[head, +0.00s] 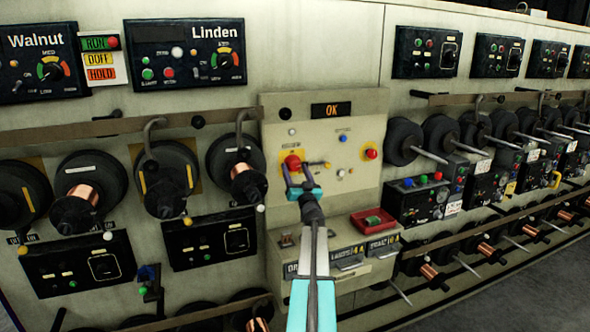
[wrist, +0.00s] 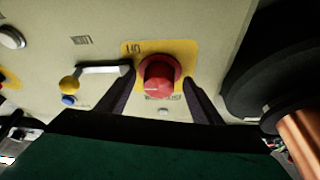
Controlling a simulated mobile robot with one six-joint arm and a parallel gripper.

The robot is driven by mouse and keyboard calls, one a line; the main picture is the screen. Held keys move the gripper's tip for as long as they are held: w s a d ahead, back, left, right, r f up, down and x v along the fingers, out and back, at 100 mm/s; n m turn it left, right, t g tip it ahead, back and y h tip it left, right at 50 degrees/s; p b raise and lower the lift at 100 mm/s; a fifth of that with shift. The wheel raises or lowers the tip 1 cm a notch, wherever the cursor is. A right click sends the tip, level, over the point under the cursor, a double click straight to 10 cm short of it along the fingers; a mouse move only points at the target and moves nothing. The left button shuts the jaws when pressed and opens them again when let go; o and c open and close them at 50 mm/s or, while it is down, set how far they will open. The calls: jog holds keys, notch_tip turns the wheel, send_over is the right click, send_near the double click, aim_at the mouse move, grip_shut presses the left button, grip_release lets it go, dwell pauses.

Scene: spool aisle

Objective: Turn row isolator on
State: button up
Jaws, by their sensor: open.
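A red rotary knob (head: 292,161) on a yellow plate sits on the cream panel (head: 350,108) in the middle of the head view. It looks like the row isolator, but its small label is not clearly readable. In the wrist view the red knob (wrist: 159,76) has a pale pointer mark, and lettering shows on its yellow plate. My gripper (head: 301,176) is open at the knob. In the wrist view its dark fingers (wrist: 160,82) stand on either side of the knob. I cannot tell whether they touch it.
A lever with a yellow ball (wrist: 69,84) is beside the knob in the wrist view. A second red button (head: 370,152) is on the panel, under an OK display (head: 331,110). A black spool (head: 236,167) stands out close by on the left. A red tray (head: 373,221) lies below.

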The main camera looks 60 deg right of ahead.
jog(key=shift+w+d+r, duration=0.1)
jog(key=shift+w+d, duration=0.1)
